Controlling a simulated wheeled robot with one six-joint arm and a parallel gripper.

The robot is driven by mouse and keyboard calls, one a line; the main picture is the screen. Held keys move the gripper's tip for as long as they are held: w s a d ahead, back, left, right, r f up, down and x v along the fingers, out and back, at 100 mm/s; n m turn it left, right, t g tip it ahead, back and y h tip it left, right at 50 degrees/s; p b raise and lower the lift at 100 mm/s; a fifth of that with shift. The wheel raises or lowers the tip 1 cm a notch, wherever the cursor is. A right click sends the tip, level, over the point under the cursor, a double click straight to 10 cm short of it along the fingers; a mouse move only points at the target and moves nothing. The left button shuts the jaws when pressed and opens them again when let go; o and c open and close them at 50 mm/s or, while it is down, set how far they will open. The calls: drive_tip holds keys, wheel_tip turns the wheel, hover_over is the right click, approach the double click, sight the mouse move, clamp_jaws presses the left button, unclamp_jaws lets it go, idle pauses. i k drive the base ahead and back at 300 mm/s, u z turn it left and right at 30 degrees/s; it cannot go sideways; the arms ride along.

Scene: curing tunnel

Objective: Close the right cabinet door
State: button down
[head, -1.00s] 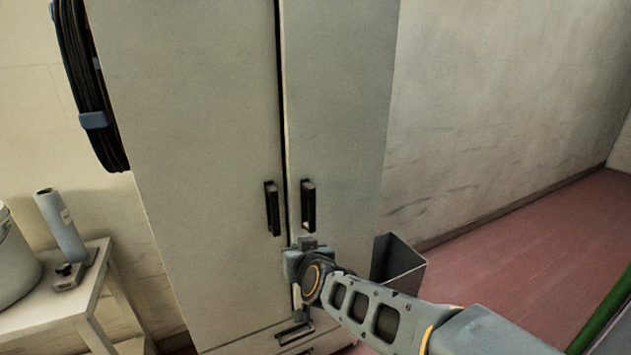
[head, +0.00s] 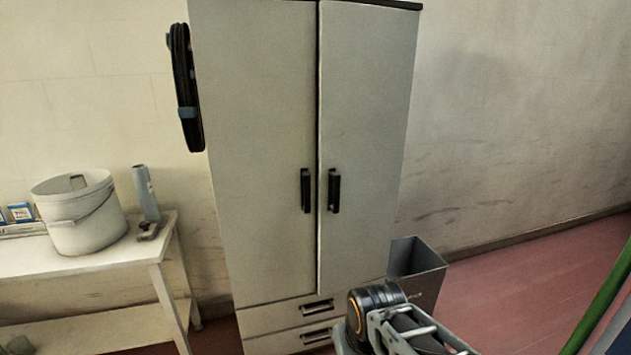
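The right cabinet door (head: 366,120) is pale grey with a dark vertical handle (head: 334,190). It stands next to the left cabinet door (head: 260,130), with only a narrow dark seam between them, and looks flush or nearly flush with it. My arm reaches in from the lower right, in front of the drawers. My gripper is not clearly visible; the wrist hides it or it lies below the picture edge. No part of my arm touches the door in this view.
Two drawers (head: 290,313) sit below the doors. A grey open bin (head: 418,272) stands at the cabinet's right. A white bench (head: 165,250) with a bucket (head: 84,212) is at left. A black cable coil (head: 186,90) hangs on the cabinet's left side. Red floor (head: 520,275) is free at right.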

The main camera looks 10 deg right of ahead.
sight(368, 53)
drive_tip(key=k, duration=0.5)
drive_tip(key=u, duration=1.1)
drive_tip(key=i, duration=0.95)
drive_tip(key=z, duration=0.9)
drive_tip(key=i, duration=0.9)
drive_tip(key=z, duration=0.95)
